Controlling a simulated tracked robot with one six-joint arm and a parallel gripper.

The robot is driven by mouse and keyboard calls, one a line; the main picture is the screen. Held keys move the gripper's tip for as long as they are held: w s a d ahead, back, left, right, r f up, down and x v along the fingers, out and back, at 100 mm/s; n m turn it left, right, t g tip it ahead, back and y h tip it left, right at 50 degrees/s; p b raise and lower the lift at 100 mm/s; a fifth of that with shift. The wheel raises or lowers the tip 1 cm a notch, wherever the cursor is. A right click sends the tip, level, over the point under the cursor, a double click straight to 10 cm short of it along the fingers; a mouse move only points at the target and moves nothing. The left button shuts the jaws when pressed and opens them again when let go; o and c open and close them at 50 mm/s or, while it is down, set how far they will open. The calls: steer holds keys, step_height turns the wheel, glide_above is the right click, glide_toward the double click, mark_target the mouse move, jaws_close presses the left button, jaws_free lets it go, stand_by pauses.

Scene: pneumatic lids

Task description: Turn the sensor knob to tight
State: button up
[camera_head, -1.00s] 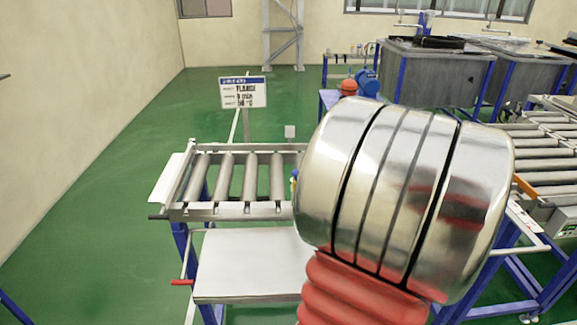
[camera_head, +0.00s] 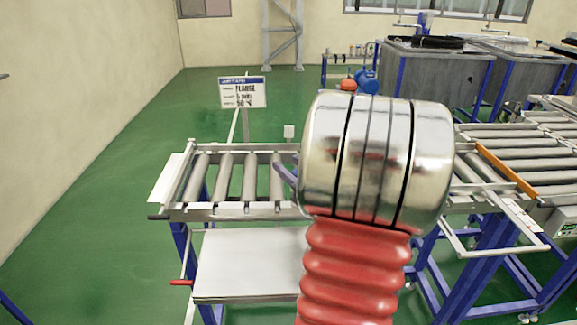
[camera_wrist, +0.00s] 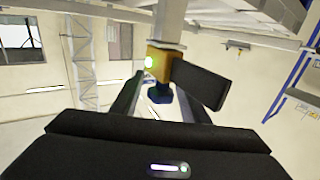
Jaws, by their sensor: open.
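In the wrist view, the sensor is an orange block (camera_wrist: 153,57) with a lit green light, mounted under a pale metal post. A dark blue knob (camera_wrist: 160,94) sticks out from its lower end. A black box (camera_wrist: 198,84) is beside the sensor to the right and partly overlaps the right finger. My gripper (camera_wrist: 162,99) is open, with one dark finger on each side of the knob. I cannot tell whether either finger touches it. In the head view, my arm hides the sensor, the knob and my gripper.
In the head view, a roller conveyor (camera_head: 190,212) with a pale shelf (camera_head: 250,262) stands ahead, and a sign (camera_head: 242,92) behind it. Another roller line (camera_head: 530,160) is at right. Grey tanks (camera_head: 436,78) stand at the back. Green floor is free at left.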

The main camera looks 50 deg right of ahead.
steer(key=shift+w+d, duration=0.1)
steer(key=shift+w, duration=0.25)
steer(key=c, duration=0.9)
jaws_close()
